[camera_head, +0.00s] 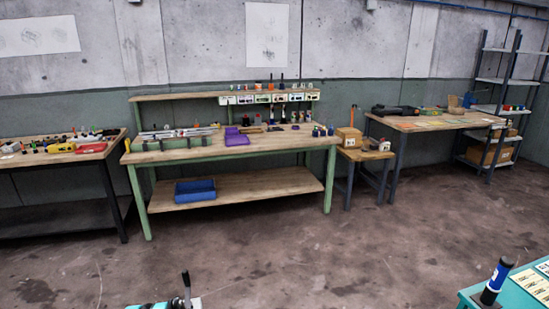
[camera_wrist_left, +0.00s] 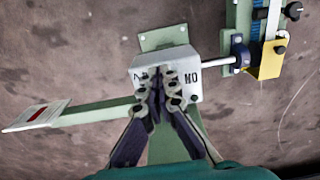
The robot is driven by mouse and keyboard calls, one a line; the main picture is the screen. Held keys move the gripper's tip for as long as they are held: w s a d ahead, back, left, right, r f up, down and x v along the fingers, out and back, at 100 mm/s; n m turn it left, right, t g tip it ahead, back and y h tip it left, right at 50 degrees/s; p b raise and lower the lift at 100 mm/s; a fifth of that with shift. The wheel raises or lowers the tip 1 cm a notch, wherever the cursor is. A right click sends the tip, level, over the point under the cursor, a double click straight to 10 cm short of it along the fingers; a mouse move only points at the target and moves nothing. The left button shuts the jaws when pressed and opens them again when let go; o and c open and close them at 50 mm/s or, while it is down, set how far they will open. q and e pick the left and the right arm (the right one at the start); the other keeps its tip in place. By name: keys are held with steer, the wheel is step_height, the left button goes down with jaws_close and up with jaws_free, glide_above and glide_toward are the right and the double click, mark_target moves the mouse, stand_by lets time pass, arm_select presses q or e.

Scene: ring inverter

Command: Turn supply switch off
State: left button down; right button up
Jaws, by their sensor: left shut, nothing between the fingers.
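In the left wrist view, a light grey switch box (camera_wrist_left: 183,64) with dark lettering on its face, "NO" at its right side, sits on a green post. My left gripper (camera_wrist_left: 161,84) is shut and empty, its fingertips in front of the box's face. The fingers hide the middle of the face, so I cannot tell the switch's position or whether they touch it. In the head view, a dark upright lever-like part (camera_head: 186,286) shows at the bottom edge, mostly cut off. My right gripper is not in view.
In the wrist view, a green arm with a white, red-marked plate (camera_wrist_left: 36,115) extends left. A rod and yellow bracket (camera_wrist_left: 267,60) stand right. The head view shows a green workbench (camera_head: 262,153), a blue bin (camera_head: 195,190), a teal table (camera_head: 508,294) and open floor.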

arm_select(q)
steer(key=shift+w+a, duration=0.1)
steer(key=shift+w, duration=0.05)
steer(key=shift+a, duration=0.25)
stand_by(0.4)
steer(key=shift+s+d, duration=0.1)
steer(key=shift+s, duration=0.25)
steer(key=shift+r, duration=0.1)
step_height(320, 180, up, 6)
steer(key=shift+s+f+p, duration=0.1)
steer(key=shift+p, duration=1)
